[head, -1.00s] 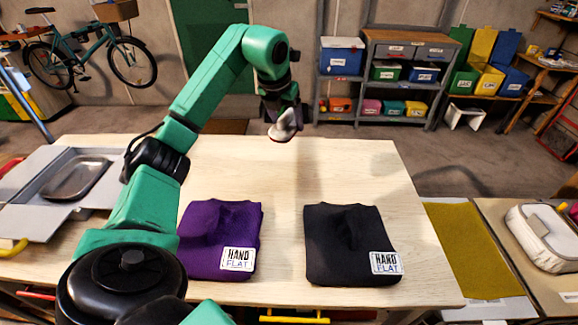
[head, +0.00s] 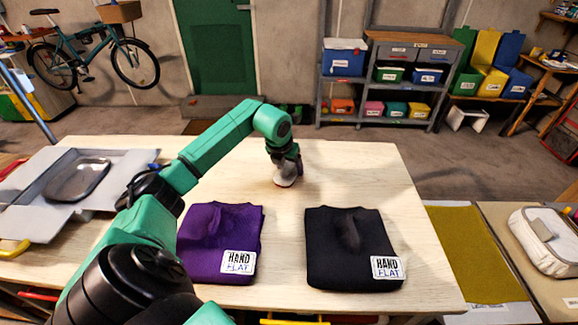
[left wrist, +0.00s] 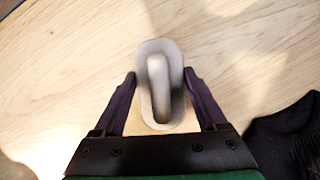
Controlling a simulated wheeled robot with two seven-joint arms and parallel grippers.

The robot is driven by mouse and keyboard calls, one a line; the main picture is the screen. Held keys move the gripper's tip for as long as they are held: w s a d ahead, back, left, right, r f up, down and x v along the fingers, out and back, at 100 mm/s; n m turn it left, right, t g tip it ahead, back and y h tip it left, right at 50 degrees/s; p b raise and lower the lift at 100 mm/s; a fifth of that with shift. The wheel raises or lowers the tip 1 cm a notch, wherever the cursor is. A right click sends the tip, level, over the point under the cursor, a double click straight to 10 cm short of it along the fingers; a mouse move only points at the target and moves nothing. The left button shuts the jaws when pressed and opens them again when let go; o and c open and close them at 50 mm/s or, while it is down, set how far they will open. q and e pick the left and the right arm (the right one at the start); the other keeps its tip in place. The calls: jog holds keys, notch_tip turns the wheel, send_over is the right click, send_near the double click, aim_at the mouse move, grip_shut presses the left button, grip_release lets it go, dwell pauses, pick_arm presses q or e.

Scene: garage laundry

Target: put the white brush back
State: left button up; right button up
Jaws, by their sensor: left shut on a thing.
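The white brush (head: 286,179) is at the far middle of the wooden table (head: 350,170), below my left gripper (head: 285,167). In the left wrist view the brush (left wrist: 158,75) is an oval body with a raised handle along its middle. The two dark fingers of my left gripper (left wrist: 159,97) stand on either side of it, and the gripper is shut on it. The brush is low over the tabletop; I cannot tell whether it touches the wood. My right gripper is not in view.
A folded purple garment (head: 208,230) and a folded black garment (head: 345,235) lie at the table's front. A grey case with a metal tray (head: 78,180) is at the left. A yellow mat (head: 470,250) lies to the right. The table's back right is clear.

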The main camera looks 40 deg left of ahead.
pick_arm(q)
jog(key=o, duration=1.1)
jog(key=shift+r, duration=0.15)
jog(key=b+v, duration=0.1)
jog(key=v, duration=1.1)
